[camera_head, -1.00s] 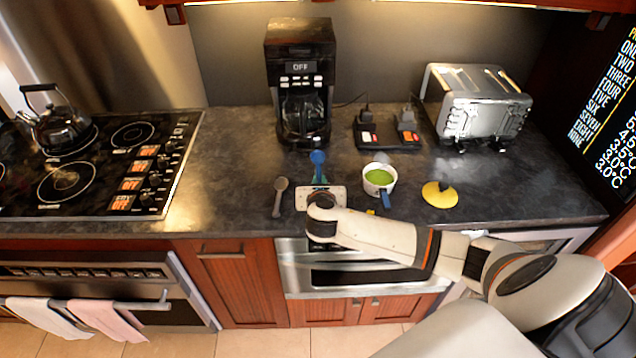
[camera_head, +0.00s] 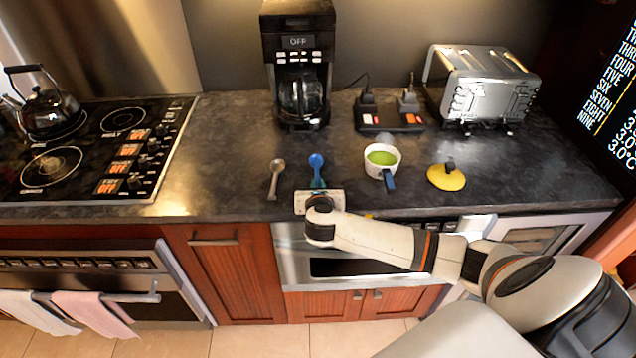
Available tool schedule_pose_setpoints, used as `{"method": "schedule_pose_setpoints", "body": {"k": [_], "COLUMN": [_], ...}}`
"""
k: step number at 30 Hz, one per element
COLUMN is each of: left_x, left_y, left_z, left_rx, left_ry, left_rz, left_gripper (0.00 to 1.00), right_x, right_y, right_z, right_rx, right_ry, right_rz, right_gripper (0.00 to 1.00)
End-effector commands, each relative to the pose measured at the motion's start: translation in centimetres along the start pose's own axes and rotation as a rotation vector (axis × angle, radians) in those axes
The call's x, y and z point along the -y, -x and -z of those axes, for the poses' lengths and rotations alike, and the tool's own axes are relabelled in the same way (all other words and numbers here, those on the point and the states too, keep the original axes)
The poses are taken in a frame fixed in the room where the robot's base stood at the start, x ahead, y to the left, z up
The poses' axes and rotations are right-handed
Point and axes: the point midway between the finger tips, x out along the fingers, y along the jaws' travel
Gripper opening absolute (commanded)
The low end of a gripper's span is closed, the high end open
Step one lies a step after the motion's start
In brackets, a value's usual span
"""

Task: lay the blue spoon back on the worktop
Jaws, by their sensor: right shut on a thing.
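The blue spoon (camera_head: 316,161) shows its bowl pointing away from me over the worktop (camera_head: 226,170). Its lower part runs into my right gripper (camera_head: 318,188), which is shut on it at the front of the worktop. Whether the spoon touches the surface I cannot tell. The fingertips are largely hidden by the gripper's pale body. A grey metal spoon (camera_head: 275,179) lies just to the left, apart from the gripper. My left gripper is out of view.
A white pot with green contents (camera_head: 382,156) and a yellow lid (camera_head: 446,177) sit to the right. Behind are a coffee maker (camera_head: 298,65), a power strip (camera_head: 389,118) and a toaster (camera_head: 485,85). The stove (camera_head: 100,150) is left; worktop between stove and metal spoon is clear.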

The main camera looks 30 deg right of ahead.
Motion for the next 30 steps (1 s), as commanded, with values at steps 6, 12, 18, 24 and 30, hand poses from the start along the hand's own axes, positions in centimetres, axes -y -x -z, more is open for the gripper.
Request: {"method": "schedule_pose_setpoints", "body": {"k": [6,12,18,24,30], "left_x": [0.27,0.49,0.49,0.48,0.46], "left_y": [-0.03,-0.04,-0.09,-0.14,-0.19], "left_z": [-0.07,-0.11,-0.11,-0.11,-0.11], "left_rx": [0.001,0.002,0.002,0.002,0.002], "left_ry": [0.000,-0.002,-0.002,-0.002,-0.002], "left_rz": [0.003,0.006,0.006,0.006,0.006], "left_gripper": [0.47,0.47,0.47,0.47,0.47], "right_x": [0.01,0.01,0.00,0.00,0.01], "right_y": [-0.06,-0.07,-0.17,-0.28,-0.38], "right_z": [-0.16,-0.18,-0.41,-0.70,-0.97], "right_rx": [0.000,0.000,0.000,0.000,0.000], "right_ry": [0.000,0.000,0.001,0.001,0.001], "right_rz": [0.000,0.000,0.000,-0.001,0.000], "right_gripper": [0.00,0.00,0.00,0.00,0.00]}}
